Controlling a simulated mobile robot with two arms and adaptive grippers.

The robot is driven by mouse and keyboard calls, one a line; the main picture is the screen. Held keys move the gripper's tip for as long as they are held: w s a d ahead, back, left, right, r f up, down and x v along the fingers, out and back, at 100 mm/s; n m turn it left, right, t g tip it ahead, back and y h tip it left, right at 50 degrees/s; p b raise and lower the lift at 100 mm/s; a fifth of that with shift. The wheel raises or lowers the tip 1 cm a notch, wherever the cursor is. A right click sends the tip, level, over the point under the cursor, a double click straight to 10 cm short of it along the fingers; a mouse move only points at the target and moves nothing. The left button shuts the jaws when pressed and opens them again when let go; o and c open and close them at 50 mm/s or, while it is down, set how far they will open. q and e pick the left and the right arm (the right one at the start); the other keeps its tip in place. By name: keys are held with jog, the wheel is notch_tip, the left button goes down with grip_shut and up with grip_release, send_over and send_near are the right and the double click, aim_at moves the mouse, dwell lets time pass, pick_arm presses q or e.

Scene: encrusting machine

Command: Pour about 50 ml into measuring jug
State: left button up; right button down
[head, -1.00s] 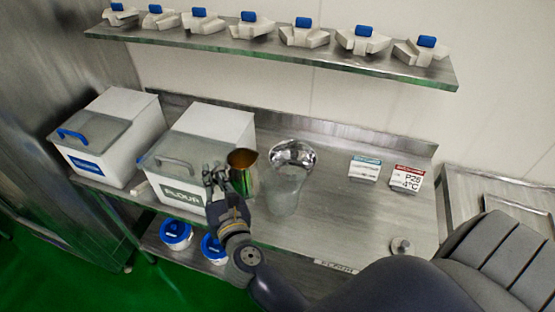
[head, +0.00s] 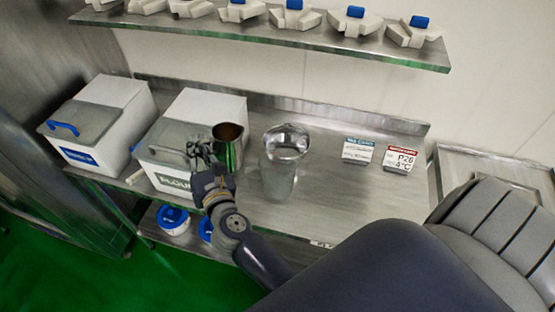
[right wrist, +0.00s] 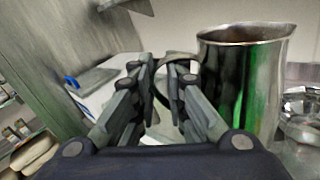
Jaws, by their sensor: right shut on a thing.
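A shiny steel pitcher (head: 229,152) is held roughly upright just left of a clear measuring jug (head: 278,181). My right gripper (head: 202,158) is at the pitcher's left side, and in the right wrist view its fingers (right wrist: 165,88) are shut on the handle of the pitcher (right wrist: 243,85). The measuring jug stands upright on the steel table, apart from the gripper; part of it shows at the right edge of the right wrist view (right wrist: 301,122). I cannot make out any liquid level in either vessel. My left gripper is not in view.
Two white bins with grey lids, one labelled flour (head: 172,183), stand left on the table (head: 335,205). A shelf (head: 300,32) with white and blue parts hangs above. Blue-lidded tubs (head: 173,220) sit below.

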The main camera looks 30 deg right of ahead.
aim_at(239, 155)
jog(key=shift+d+r+m, duration=0.2)
jog(key=shift+d+m, duration=0.05)
jog(key=shift+m, duration=0.05)
notch_tip(239, 155, down, 6)
jog(key=d+m+b, duration=0.2)
jog(key=b, duration=0.3)
jog(key=d+r+m+p, duration=0.1)
jog(key=s+d+r+m, duration=0.1)
jog(key=m, duration=0.1)
jog(key=shift+d+r+p, duration=0.3)
jog(key=shift+r+p, duration=0.05)
jog(key=shift+d+r, duration=0.1)
jog(key=shift+d, duration=0.2)
jog(key=shift+s+d+f+m+b, duration=0.15)
jog(key=shift+d+f+m+b, duration=0.15)
jog(key=shift+m, duration=0.3)
jog(key=shift+d+r+m, duration=0.15)
jog(key=shift+d+m, duration=0.15)
jog(key=shift+m, duration=0.3)
jog(key=shift+d+f+m+b, duration=0.1)
jog(key=shift+f+m+b, duration=0.2)
jog(key=shift+f+b, duration=0.45)
jog(key=shift+d+m+b, duration=0.25)
jog(key=shift+m+b, duration=0.15)
jog(key=shift+b, duration=0.15)
jog(key=shift+s+d, duration=0.1)
jog(key=shift+d, duration=0.05)
jog(key=shift+r+m, duration=0.3)
jog(key=shift+r, duration=0.05)
jog(key=shift+d, duration=0.15)
